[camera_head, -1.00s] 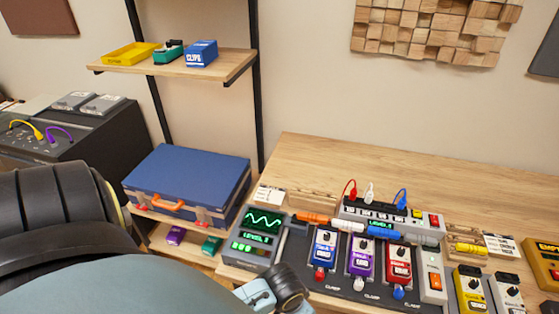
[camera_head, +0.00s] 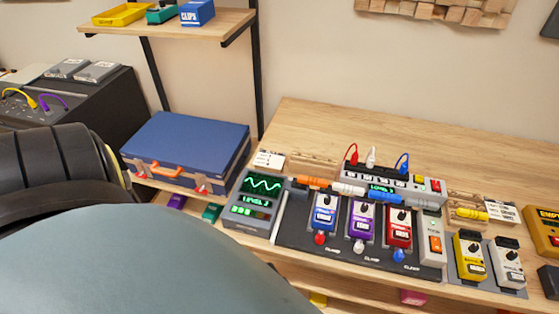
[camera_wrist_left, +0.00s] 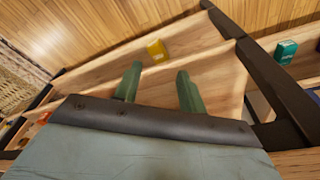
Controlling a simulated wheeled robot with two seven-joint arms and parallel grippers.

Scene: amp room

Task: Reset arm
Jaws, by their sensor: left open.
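My left arm fills the lower left of the head view, and its gripper is hidden there. In the left wrist view my left gripper (camera_wrist_left: 156,86) has its two green fingers apart, with nothing between them. A wooden board surface lies behind the fingers. A small yellow item (camera_wrist_left: 157,51) is on the wood just beyond the fingertips, and a green item (camera_wrist_left: 286,51) is farther right; both look apart from the fingers. My right gripper is in neither view.
A wooden desk holds a pedalboard (camera_head: 345,258) with blue, purple and red pedals, a meter box (camera_head: 254,203) and a power strip (camera_head: 390,184). A blue case (camera_head: 187,148) stands left of it. A shelf (camera_head: 215,28) holds small boxes. The desk's back is clear.

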